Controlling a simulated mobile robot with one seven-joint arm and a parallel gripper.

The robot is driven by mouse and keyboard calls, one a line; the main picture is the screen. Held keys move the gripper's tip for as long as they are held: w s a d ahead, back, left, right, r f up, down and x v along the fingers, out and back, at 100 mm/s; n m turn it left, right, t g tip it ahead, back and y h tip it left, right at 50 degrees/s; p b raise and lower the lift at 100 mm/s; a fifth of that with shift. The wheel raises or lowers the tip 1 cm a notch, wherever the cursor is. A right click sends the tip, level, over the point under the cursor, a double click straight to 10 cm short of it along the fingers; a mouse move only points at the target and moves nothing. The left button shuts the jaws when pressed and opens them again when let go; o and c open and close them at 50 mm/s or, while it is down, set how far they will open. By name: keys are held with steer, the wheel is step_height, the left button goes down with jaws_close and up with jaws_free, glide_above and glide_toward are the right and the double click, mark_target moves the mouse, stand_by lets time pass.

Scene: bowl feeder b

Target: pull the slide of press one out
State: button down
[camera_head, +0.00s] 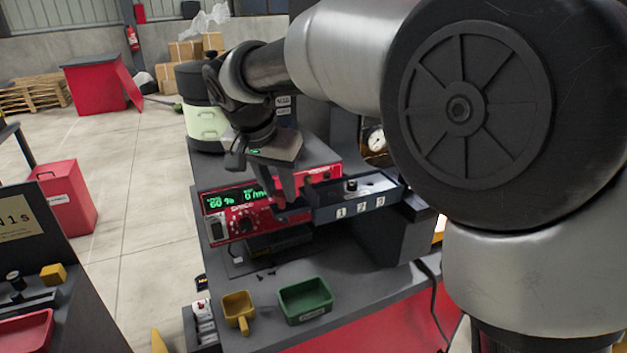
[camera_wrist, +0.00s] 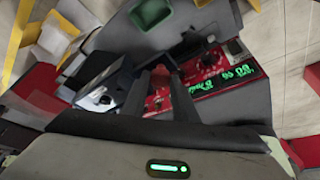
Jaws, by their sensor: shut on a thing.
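The slide (camera_head: 352,202) of the press is a dark tray with a light top and the numbers 1, 2 and 3 on its front side. It juts out to the left of the dark press body (camera_head: 400,238). My gripper (camera_head: 284,203) is at the slide's left end, shut on its red handle (camera_head: 278,199). In the wrist view my gripper (camera_wrist: 162,88) points at the red handle (camera_wrist: 160,73), and the slide (camera_wrist: 103,97) lies to its left. The fingers hide part of the handle.
A red power unit (camera_head: 240,215) with green digits stands close behind my gripper. A green tray (camera_head: 305,299) and a yellow scoop (camera_head: 238,306) are on the bench in front. A pressure gauge (camera_head: 376,140) is behind the slide.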

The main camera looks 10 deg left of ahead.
steer(key=s+a, duration=0.4)
steer(key=a, duration=0.2)
steer(key=shift+s+a, duration=0.2)
steer(key=shift+f, duration=0.1)
steer(key=c, duration=1.4)
jaws_free()
steer(key=shift+s+a, duration=0.1)
steer(key=shift+a, duration=0.05)
steer(key=shift+c, duration=0.2)
steer(key=p+v, duration=0.3)
steer(key=v, duration=1.4)
steer(key=shift+r, duration=0.3)
